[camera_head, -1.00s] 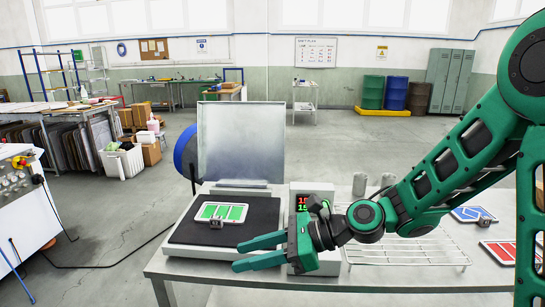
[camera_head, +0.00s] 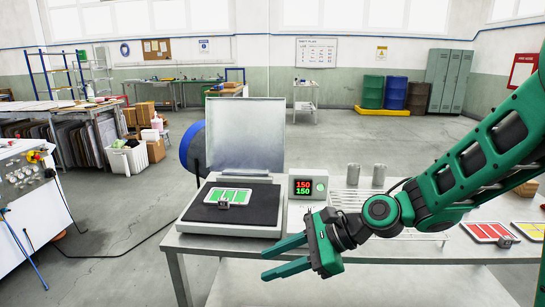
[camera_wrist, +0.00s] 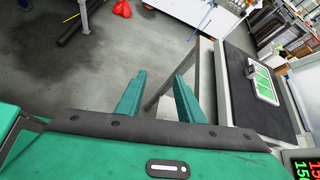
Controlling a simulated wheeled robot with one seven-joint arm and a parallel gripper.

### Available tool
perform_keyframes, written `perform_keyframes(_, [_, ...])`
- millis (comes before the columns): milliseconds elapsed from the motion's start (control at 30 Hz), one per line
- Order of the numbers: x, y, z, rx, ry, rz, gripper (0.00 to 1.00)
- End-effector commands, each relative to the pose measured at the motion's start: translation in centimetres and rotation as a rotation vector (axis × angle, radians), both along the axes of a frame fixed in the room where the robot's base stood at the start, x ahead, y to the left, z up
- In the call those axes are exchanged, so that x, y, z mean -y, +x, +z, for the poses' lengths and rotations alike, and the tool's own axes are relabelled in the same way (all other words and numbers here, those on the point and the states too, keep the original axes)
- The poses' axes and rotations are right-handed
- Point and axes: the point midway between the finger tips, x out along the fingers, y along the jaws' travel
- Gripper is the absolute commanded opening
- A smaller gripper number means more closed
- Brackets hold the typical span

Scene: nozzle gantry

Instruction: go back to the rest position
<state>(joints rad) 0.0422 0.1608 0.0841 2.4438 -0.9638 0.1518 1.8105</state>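My gripper (camera_head: 286,257) is green, open and empty. In the head view it hangs at the front edge of the table (camera_head: 400,252), with its fingers pointing left. In the wrist view the two fingers (camera_wrist: 157,97) stand apart with only floor and a table leg beyond them. The heat press (camera_head: 232,225) is to the left of the gripper. Its metal lid (camera_head: 245,135) stands up, and a green and white panel (camera_head: 228,197) with a small dark piece on it lies on the black pad. The panel also shows in the wrist view (camera_wrist: 264,86).
A control box (camera_head: 307,188) reading 150 over 150 stands right of the press. Two grey cylinders (camera_head: 354,174) stand by a wire rack (camera_head: 345,200). A red panel (camera_head: 489,231) and a yellow panel (camera_head: 531,230) lie at the right. Floor in front of the table is clear.

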Motion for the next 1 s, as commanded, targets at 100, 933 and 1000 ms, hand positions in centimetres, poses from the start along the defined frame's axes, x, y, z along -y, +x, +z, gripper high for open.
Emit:
perform_keyframes(100, [2.6, 0.2, -0.9, 0.09, -0.1, 0.035, 0.34])
perform_keyframes(933, [38.5, -16.3, -0.6, 0.319, -0.977, 0.711, 0.34])
perform_keyframes(1000, [39.4, -18.2, -0.3, 0.306, -0.975, 0.746, 0.34])
